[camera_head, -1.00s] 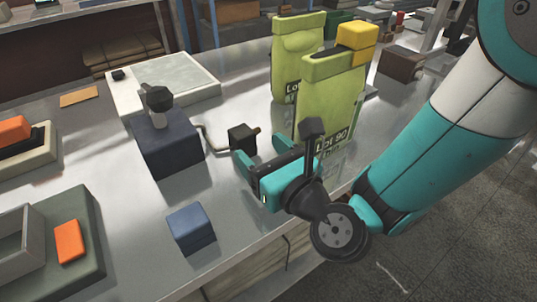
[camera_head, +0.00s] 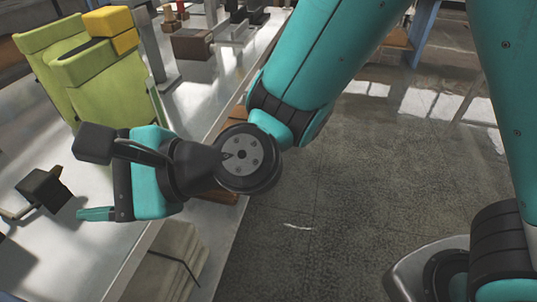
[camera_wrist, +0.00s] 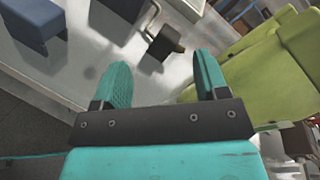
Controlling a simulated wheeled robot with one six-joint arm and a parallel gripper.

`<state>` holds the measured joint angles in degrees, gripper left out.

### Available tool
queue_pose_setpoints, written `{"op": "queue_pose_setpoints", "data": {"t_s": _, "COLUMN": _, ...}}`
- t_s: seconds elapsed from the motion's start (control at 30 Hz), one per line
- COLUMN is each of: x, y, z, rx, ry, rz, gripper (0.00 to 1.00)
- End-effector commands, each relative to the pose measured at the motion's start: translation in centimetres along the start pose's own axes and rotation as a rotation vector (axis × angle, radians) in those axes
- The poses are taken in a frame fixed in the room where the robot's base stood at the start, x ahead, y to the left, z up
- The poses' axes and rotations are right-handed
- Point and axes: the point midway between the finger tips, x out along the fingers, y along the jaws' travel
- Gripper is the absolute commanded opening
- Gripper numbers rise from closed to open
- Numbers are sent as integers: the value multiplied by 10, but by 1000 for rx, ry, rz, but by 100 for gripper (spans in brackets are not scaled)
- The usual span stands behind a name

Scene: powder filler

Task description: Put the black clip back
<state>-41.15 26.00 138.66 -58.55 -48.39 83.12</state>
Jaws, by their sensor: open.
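A small black block with a bent metal rod, apparently the black clip (camera_head: 44,188), lies on the metal bench at the left of the head view. In the wrist view the clip (camera_wrist: 165,42) is beyond my fingertips, between their lines and apart from them. My gripper (camera_wrist: 162,66) is open and empty, with two teal fingers spread. In the head view my gripper (camera_head: 88,190) points left toward the clip, low beside the green bags; its far finger is hidden. The nearer green bag (camera_head: 115,85) stands upright with a yellow block (camera_head: 110,28) at its top.
A second green bag (camera_head: 50,40) stands behind the first. A blue block (camera_wrist: 35,25) is on the bench at the wrist view's upper left. A brown box (camera_head: 191,44) is farther along the bench. The bench edge drops to open floor (camera_head: 330,200).

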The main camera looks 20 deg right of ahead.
Motion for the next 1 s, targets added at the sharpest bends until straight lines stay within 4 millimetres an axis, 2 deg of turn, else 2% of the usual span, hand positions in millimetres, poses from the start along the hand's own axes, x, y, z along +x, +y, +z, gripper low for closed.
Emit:
{"op": "queue_pose_setpoints", "data": {"t_s": 0.03, "x": -17, "y": -9, "z": 3, "rx": -204, "ry": 14, "rz": 68, "gripper": 67}}
{"op": "queue_pose_setpoints", "data": {"t_s": 0.1, "x": -42, "y": -10, "z": 0, "rx": -483, "ry": 37, "rz": 200, "gripper": 67}}
{"op": "queue_pose_setpoints", "data": {"t_s": 0.17, "x": -68, "y": -10, "z": -7, "rx": -708, "ry": 55, "rz": 325, "gripper": 67}}
{"op": "queue_pose_setpoints", "data": {"t_s": 0.3, "x": -141, "y": -6, "z": -28, "rx": -1135, "ry": 72, "rz": 654, "gripper": 67}}
{"op": "queue_pose_setpoints", "data": {"t_s": 0.4, "x": -193, "y": -1, "z": -37, "rx": -1322, "ry": 47, "rz": 878, "gripper": 67}}
{"op": "queue_pose_setpoints", "data": {"t_s": 0.53, "x": -242, "y": 7, "z": -41, "rx": -1436, "ry": -16, "rz": 1087, "gripper": 67}}
{"op": "queue_pose_setpoints", "data": {"t_s": 0.6, "x": -258, "y": 11, "z": -40, "rx": -1459, "ry": -45, "rz": 1152, "gripper": 67}}
{"op": "queue_pose_setpoints", "data": {"t_s": 0.7, "x": -268, "y": 14, "z": -40, "rx": -1473, "ry": -70, "rz": 1196, "gripper": 67}}
{"op": "queue_pose_setpoints", "data": {"t_s": 1.0, "x": -269, "y": 13, "z": -38, "rx": -1475, "ry": -78, "rz": 1203, "gripper": 67}}
